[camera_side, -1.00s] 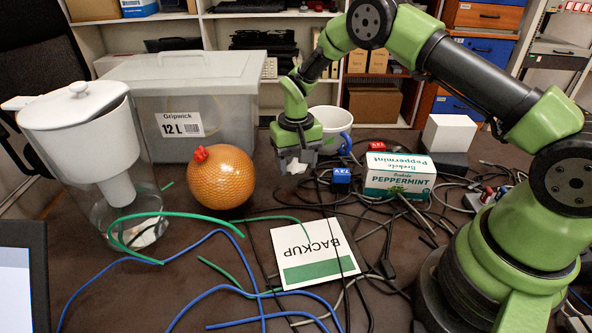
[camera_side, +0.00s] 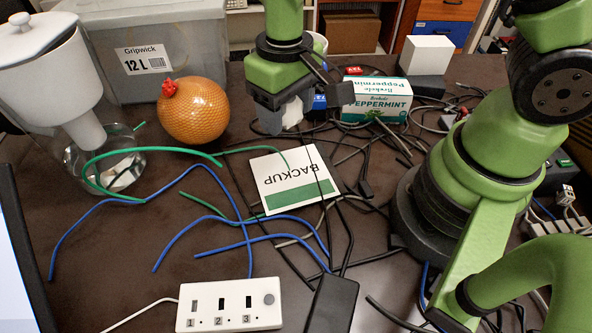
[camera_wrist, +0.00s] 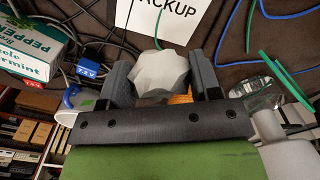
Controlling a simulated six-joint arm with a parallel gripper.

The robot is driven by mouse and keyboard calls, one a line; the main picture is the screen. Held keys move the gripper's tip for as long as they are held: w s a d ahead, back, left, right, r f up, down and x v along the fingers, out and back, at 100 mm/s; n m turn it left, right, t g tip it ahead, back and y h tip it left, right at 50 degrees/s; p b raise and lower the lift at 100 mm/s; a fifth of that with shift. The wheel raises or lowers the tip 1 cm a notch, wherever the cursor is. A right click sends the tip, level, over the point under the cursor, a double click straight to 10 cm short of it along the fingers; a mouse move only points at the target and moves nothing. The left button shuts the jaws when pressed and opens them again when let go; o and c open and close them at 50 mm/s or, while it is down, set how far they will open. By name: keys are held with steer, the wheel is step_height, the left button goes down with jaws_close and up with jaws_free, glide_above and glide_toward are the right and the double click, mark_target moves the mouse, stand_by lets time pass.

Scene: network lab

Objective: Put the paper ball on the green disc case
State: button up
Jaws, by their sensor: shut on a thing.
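The paper ball (camera_side: 292,112) is white and crumpled. My gripper (camera_side: 304,108) is shut on it and holds it above the table, behind the disc case in the side view. In the wrist view the ball (camera_wrist: 160,72) sits between the two dark fingers of my gripper (camera_wrist: 160,84). The disc case (camera_side: 292,180) is a flat white square with a green band and the word BACKUP. It lies on the table, nearer the side camera than the ball. Its edge (camera_wrist: 158,22) shows beyond the ball in the wrist view.
Black, blue and green cables surround the case, and some cross it. A peppermint box (camera_side: 376,100) stands right of my gripper. A lidded bin (camera_side: 140,50) stands behind.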

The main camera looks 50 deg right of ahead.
steer(key=shift+s+a+n, duration=0.15)
steer(key=shift+s, duration=0.45)
steer(key=shift+s+a+n, duration=0.1)
steer(key=shift+s+n, duration=0.05)
steer(key=shift+s, duration=0.45)
glide_above(297, 176)
step_height(297, 176, down, 5)
steer(key=shift+d+f, duration=0.1)
steer(key=shift+f, duration=2.35)
steer(key=o, duration=0.9)
steer(key=shift+f, duration=0.15)
